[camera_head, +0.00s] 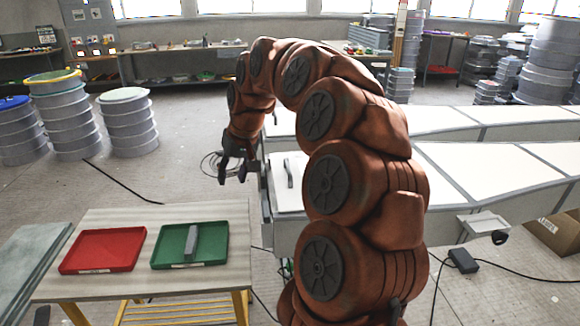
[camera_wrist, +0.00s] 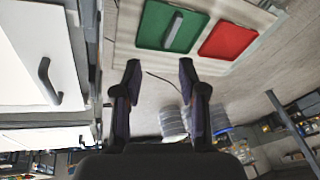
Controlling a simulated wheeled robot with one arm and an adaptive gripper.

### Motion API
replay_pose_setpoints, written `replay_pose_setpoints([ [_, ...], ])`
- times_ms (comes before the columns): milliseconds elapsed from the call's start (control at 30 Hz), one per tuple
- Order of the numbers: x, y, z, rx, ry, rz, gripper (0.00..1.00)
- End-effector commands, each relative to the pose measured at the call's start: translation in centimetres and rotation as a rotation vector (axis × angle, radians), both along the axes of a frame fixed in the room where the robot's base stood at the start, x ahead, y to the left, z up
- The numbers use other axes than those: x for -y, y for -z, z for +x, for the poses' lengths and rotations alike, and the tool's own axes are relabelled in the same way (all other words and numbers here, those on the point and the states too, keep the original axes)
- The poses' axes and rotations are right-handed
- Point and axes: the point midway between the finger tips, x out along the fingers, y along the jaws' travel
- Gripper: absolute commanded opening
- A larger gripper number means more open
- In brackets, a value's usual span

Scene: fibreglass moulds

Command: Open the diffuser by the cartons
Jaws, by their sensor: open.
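A white diffuser panel (camera_head: 280,194) with a grey bar handle (camera_head: 289,173) lies at the end of the nearer long white unit, partly hidden behind my arm. In the wrist view a white panel (camera_wrist: 30,55) with a dark handle (camera_wrist: 50,82) shows at the left. My gripper (camera_head: 232,178) is open and empty, pointing down, just left of the unit's end. Its two fingers (camera_wrist: 160,75) are apart, with floor between them in the wrist view. A brown carton (camera_head: 555,234) stands at the far right, beside the nearer unit.
A small table (camera_head: 140,216) at the front left holds a red tray (camera_head: 103,250) and a green tray (camera_head: 215,250) with a grey block (camera_head: 191,241). A second white unit (camera_head: 440,121) runs behind the first. Stacked drums (camera_head: 128,122) stand at left. Cables cross the floor.

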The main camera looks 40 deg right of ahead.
Motion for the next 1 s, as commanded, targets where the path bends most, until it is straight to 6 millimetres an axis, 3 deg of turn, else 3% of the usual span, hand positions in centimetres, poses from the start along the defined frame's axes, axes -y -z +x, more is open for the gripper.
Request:
replay_pose_setpoints([
  [33,3.0,0.2,1.1,0.02,0.051,0.001,0.41],
  [200,12.3,0.9,2.4,0.068,0.205,-0.01,0.41],
  [400,20.4,1.9,1.7,0.096,0.343,-0.034,0.41],
  [600,23.2,2.3,1.1,0.105,0.395,-0.045,0.41],
  [767,23.4,3.0,1.5,0.104,0.396,-0.046,0.41],
  [1000,23.6,5.8,2.7,0.101,0.394,-0.045,0.41],
])
